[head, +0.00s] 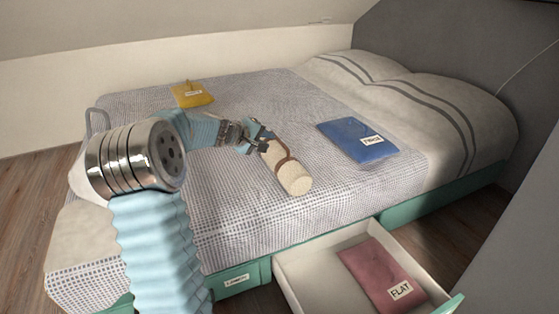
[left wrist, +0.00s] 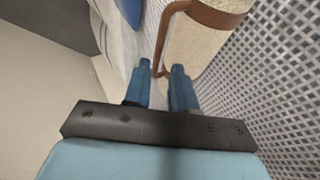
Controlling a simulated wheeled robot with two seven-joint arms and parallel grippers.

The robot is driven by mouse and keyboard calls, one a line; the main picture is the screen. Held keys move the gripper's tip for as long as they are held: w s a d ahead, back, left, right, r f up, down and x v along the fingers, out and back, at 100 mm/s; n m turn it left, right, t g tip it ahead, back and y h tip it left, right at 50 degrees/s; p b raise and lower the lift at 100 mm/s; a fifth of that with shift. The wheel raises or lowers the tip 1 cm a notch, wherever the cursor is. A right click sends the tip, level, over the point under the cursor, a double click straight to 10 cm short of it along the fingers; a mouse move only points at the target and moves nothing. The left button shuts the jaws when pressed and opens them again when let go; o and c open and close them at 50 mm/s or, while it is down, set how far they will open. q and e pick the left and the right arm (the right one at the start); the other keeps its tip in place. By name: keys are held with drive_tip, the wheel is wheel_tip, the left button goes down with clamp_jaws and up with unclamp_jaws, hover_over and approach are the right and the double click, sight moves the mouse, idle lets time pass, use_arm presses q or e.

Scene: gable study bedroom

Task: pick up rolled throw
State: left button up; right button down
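The rolled throw (head: 292,176) is a cream cylinder with a brown strap (head: 278,153) around it, lying on the bed. In the left wrist view the throw (left wrist: 205,42) and its strap (left wrist: 163,38) show close ahead at the top. My left gripper (head: 263,138) is at the far end of the roll, by the strap. In the left wrist view its two blue fingers (left wrist: 162,72) stand apart, with the lower end of the strap showing in line with the gap between them. I cannot tell whether they touch it. My right gripper is not in view.
The bed (head: 240,222) has a patterned cover and pillows at the right. A yellow folded item (head: 193,97) and a blue folded item (head: 355,142) lie on it, both tagged. An open drawer (head: 310,285) below holds a pink folded item (head: 372,268) tagged "FLAT".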

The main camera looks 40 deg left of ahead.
sight(280, 143)
use_arm(q)
drive_tip(key=x, duration=0.3)
drive_tip(key=d+x, duration=0.1)
drive_tip(key=x, duration=0.1)
drive_tip(key=shift+w+f, duration=0.2)
drive_tip(key=shift+f, duration=0.05)
clamp_jaws()
drive_tip(key=shift+r, duration=0.1)
idle(1.1)
